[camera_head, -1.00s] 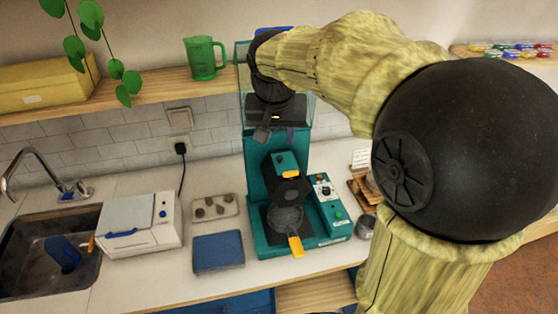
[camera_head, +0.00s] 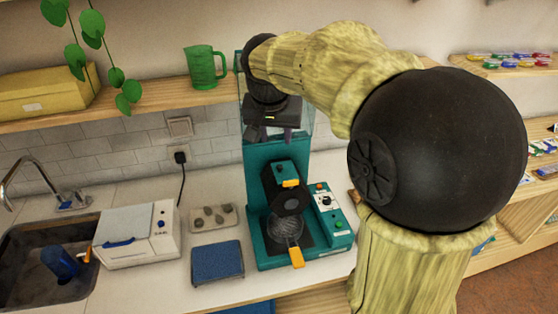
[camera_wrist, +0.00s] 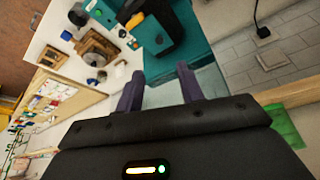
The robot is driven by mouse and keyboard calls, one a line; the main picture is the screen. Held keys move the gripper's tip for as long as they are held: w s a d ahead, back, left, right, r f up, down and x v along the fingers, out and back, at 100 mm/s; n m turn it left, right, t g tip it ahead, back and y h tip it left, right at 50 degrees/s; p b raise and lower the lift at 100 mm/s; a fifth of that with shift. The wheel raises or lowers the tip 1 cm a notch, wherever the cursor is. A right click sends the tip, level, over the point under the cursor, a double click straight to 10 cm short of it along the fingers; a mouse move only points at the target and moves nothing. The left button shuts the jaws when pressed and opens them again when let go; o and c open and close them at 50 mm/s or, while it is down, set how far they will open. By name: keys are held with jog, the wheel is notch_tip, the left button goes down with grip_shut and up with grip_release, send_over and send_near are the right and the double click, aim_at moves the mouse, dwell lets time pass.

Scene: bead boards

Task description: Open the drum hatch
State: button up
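The teal machine (camera_head: 262,160) stands on the counter against the tiled wall. It has a clear upper housing and a dark drum (camera_head: 292,200) at its front with an orange tab (camera_head: 290,183). I cannot make out the hatch edge, but the drum front looks closed. Below the drum is a see-through cup with an orange handle (camera_head: 297,257). My gripper (camera_head: 271,134) is high in front of the upper housing, above the drum and apart from it. In the wrist view my gripper (camera_wrist: 160,92) has its two fingers spread with nothing between them; the teal body lies beyond.
A control panel (camera_head: 327,200) sits at the machine's right. A blue pad (camera_head: 217,262), a tray of small lumps (camera_head: 213,218) and a white box device (camera_head: 140,235) lie to the left. A shelf with a green mug (camera_head: 205,66) runs above. My arm hides part of the right side.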

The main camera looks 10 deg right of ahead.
aim_at(280, 166)
jog(key=p+x, duration=0.1)
jog(key=x, duration=1.2)
jog(key=shift+w+r+p, duration=0.1)
jog(key=shift+p, duration=0.2)
grip_shut()
